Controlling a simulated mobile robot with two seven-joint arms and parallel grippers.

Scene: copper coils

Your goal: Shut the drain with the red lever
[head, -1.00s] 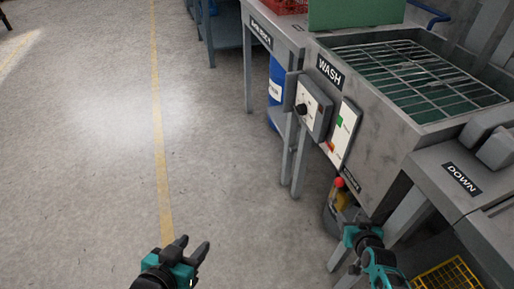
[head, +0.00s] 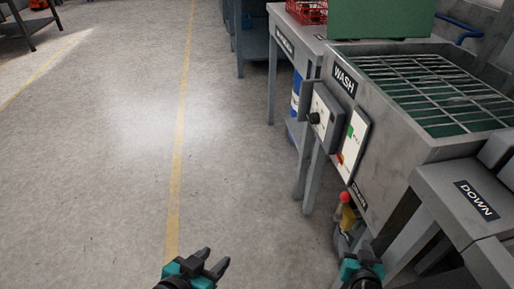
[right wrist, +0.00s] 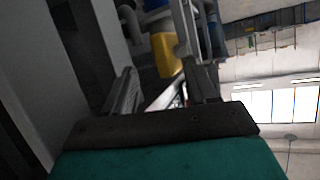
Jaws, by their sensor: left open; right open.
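The drain lever's red knob (head: 344,197) shows in the head view below the wash tank (head: 395,160), above a yellow part (head: 347,217). The lower end of the drain fitting is partly hidden by my right gripper (head: 354,244). That gripper is open and looks close below the yellow part, but I cannot tell whether it touches anything. In the right wrist view its two fingers (right wrist: 162,90) are spread, with a yellow part (right wrist: 165,54) beyond them. My left gripper (head: 217,258) is open and empty above the floor, well left of the lever.
A control box with a black knob (head: 314,118) and a panel with green and red buttons (head: 352,145) are on the tank's front. A bench marked DOWN (head: 477,200) stands at the right. Table legs (head: 314,180) stand left of the lever.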

